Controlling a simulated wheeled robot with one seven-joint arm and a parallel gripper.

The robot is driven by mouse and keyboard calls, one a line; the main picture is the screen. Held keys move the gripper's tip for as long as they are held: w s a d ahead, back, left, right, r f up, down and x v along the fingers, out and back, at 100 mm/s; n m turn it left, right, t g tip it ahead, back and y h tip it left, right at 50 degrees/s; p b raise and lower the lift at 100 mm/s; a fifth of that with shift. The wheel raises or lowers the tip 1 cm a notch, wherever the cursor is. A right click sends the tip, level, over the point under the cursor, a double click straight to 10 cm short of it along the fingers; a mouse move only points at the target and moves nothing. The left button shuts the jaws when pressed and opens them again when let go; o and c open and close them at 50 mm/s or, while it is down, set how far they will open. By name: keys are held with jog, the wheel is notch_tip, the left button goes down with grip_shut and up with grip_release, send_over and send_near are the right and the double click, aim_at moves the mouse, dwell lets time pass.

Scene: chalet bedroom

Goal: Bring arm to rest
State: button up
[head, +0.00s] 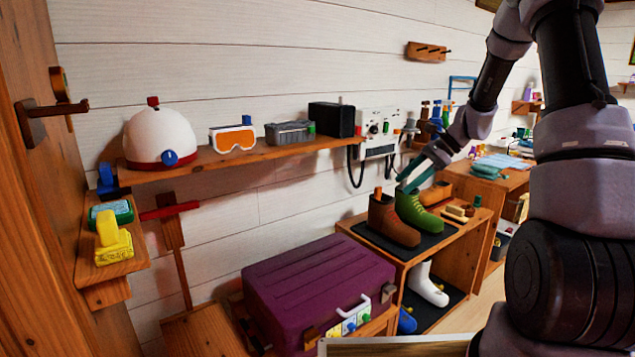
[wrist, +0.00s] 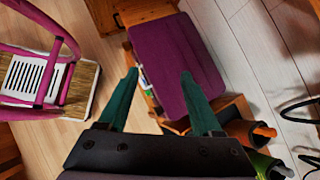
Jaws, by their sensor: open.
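My gripper (head: 410,178) is at the end of my raised arm, in the right half of the head view, just above the boots on the wooden shelf unit. In the wrist view, my gripper (wrist: 158,74) shows two dark green fingers spread apart with nothing between them. Beyond them lies the purple suitcase (wrist: 182,60). A brown boot (head: 390,222) and a green boot (head: 418,215) stand on the dark mat, close under the fingers in the head view. I cannot tell the exact gap.
The purple suitcase (head: 315,285) lies below the wall shelf (head: 230,158), which holds a white helmet (head: 160,138), goggles (head: 232,139) and boxes. A white boot (head: 428,285) stands in the lower compartment. A pink-framed object (wrist: 40,70) stands on the floor, with bare floor beside it.

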jog(key=s+a+r+n+t+h, duration=0.2)
jog(key=s+r+n+h, duration=0.35)
jog(key=s+r, duration=0.95)
jog(key=s+d+r+n+t+h, duration=0.1)
jog(key=s+r+n+t, duration=0.3)
jog(key=s, duration=0.8)
notch_tip(320, 180, up, 2)
jog(key=n, duration=0.2)
jog(key=shift+d+n, duration=0.35)
jog(key=shift+d, duration=0.05)
